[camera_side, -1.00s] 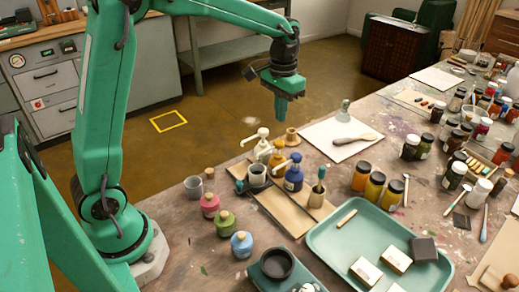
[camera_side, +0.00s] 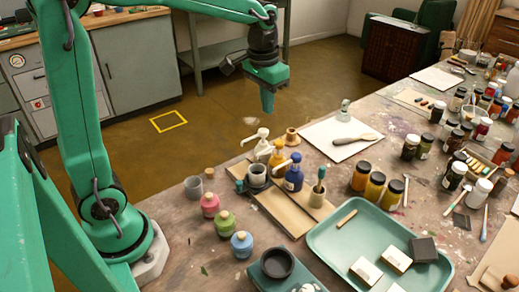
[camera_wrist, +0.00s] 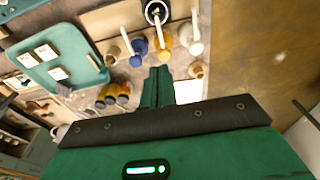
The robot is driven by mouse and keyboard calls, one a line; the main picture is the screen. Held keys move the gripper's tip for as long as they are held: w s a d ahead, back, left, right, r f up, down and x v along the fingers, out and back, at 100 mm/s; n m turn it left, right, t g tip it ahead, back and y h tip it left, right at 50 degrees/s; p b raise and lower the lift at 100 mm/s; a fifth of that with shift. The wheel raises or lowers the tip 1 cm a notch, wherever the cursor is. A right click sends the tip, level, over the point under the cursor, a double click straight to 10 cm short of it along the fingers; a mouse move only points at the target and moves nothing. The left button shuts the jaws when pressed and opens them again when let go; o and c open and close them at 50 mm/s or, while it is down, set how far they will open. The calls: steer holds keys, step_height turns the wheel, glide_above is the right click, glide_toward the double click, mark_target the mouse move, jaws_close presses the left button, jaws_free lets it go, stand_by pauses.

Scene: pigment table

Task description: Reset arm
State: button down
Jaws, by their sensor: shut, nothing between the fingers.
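My gripper (camera_side: 268,101) is green and shut, with nothing in it. In the side view it hangs in the air, pointing down, beyond the table's far left edge and above the brown floor. In the wrist view its closed fingers (camera_wrist: 157,86) point toward the pump bottles on the table. The white pump bottle (camera_side: 258,146), the yellow bottle (camera_side: 277,153) and the blue pump bottle (camera_side: 293,174) stand apart from it, lower in the side picture.
Pink (camera_side: 210,205), green (camera_side: 225,223) and blue (camera_side: 242,244) small bottles stand near the table's left edge. A teal tray (camera_side: 322,241) holds pale blocks. Several paint jars (camera_side: 374,187) crowd the right. The space around my gripper is clear.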

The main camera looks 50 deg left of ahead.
steer(key=s+d+r+t, duration=0.1)
steer(key=s+t, duration=0.3)
steer(key=s, duration=1.4)
